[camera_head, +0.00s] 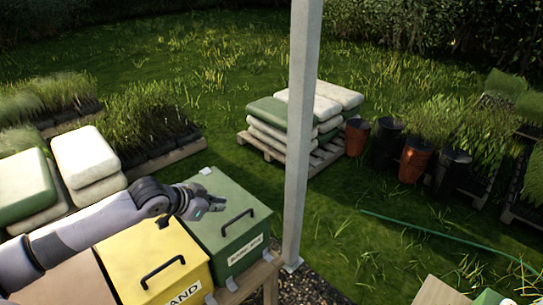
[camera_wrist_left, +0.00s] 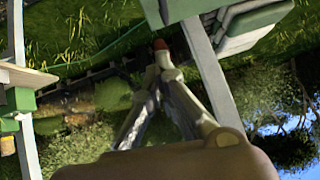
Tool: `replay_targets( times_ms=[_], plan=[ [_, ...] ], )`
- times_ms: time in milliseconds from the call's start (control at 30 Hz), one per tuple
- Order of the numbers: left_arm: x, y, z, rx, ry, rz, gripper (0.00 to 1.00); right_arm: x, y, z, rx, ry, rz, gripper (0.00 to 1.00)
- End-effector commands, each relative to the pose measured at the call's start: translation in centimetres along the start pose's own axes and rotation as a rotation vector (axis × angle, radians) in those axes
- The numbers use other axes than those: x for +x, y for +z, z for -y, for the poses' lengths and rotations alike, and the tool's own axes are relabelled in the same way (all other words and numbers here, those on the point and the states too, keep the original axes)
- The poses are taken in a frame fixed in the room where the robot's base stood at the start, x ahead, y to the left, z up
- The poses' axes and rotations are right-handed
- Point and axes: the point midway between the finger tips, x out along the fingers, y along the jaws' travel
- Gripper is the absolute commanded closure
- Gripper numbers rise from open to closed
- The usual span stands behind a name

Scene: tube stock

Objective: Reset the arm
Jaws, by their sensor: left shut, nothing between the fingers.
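My left arm comes in from the left in the head view, passing over the yellow box. My left gripper (camera_head: 208,203) is in front of the green box (camera_head: 207,222) as seen from the head; its height above the lid is hard to tell. The left wrist view shows its fingers (camera_wrist_left: 160,50) meeting at the tips, with nothing between them. My right gripper is not in view.
The green box and the yellow box (camera_head: 128,250), labelled SAND, have black lid handles and stand beside a tan box (camera_head: 65,287). A grey post (camera_head: 297,130) rises just right of them. Beyond lie stacked sacks (camera_head: 285,122), pots (camera_head: 413,160) and open grass (camera_head: 340,215).

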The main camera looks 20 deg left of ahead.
Motion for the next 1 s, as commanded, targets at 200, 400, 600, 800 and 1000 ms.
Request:
replay_targets(
  times_ms=[200,400,600,800,1000],
  plan=[
    [0.5,1.1,-1.6,0.001,0.017,0.017,1.00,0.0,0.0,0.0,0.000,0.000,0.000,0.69],
    [2.0,7.2,-11.0,0.008,0.085,0.126,1.00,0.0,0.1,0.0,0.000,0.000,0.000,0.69],
    [0.1,12.7,-19.7,-0.038,0.083,0.259,1.00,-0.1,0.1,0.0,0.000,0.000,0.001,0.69],
    [-2.6,15.5,-23.3,-0.112,0.041,0.361,1.00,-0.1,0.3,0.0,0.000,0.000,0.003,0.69],
    [-5.2,17.5,-25.4,-0.193,0.000,0.451,1.00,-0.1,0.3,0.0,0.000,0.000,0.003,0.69]
  ],
)
